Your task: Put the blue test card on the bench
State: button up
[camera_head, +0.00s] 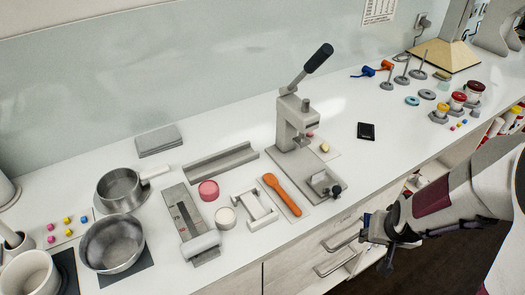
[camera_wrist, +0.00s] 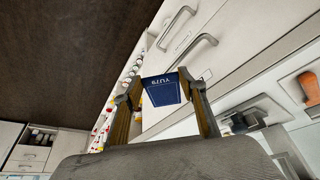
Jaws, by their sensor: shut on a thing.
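The blue test card (camera_wrist: 162,90), with white lettering that appears upside down, is held between the two fingers of my gripper (camera_wrist: 165,94) in the wrist view. In the head view my gripper (camera_head: 378,243) is at the right, in front of the bench's drawer fronts and lower than its top. The card cannot be clearly made out there. The white bench (camera_head: 400,140) runs diagonally across the head view, with a clear stretch right of the lever press.
A grey lever press (camera_head: 293,125) stands mid-bench, with an orange-handled tool (camera_head: 283,195) in front. A small black item (camera_head: 366,131) lies to its right. Metal pots (camera_head: 112,243) fill the left end. Drawer handles (camera_head: 335,262) jut from the front near my gripper.

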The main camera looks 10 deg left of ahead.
jog(key=w+r, duration=0.1)
jog(key=r, duration=0.1)
jog(key=w+a+r, duration=0.1)
jog(key=r, duration=0.2)
jog(key=w+r, duration=0.1)
jog(key=r, duration=0.1)
jog(key=shift+a+r, duration=0.15)
jog(key=shift+a, duration=0.15)
jog(key=w+a+r+n+y, duration=0.1)
jog(key=w+a+r+n, duration=0.2)
jog(key=a, duration=0.9)
jog(key=w+a+r+n+g+y, duration=0.1)
jog(key=w+a+r+n, duration=0.2)
jog(key=a, duration=1)
jog(key=w+a+r+n+y, duration=0.1)
jog(key=w+a+r+n, duration=0.1)
jog(key=w+a, duration=0.5)
jog(key=shift+w+a+r+n, duration=0.15)
jog(key=shift+a+r+n, duration=0.3)
jog(key=shift+a, duration=2.35)
jog(key=shift+f, duration=2.55)
jog(key=shift+f, duration=2.3)
